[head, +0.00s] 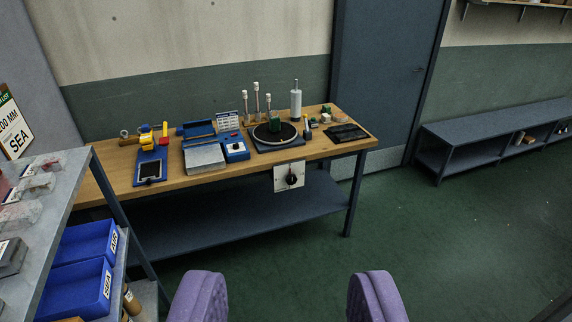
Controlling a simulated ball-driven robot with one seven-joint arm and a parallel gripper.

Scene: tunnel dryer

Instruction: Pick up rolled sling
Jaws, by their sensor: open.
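My gripper (285,292) shows at the bottom of the head view as two purple ribbed fingers, set wide apart with nothing between them. Only green floor shows in the gap. I cannot make out a rolled sling for certain. A small dark green item (274,126) sits on a round black plate (263,138) on the workbench, too small to name. A yellow item with red and blue parts (147,139) is at the bench's left. My gripper is well apart from both.
The wooden workbench (330,151) stands ahead against the wall, crowded with tools. A grey shelf rack (70,190) with blue bins (78,290) is close at left. A low bench (470,133) stands at right. Green floor (440,240) is clear at front right.

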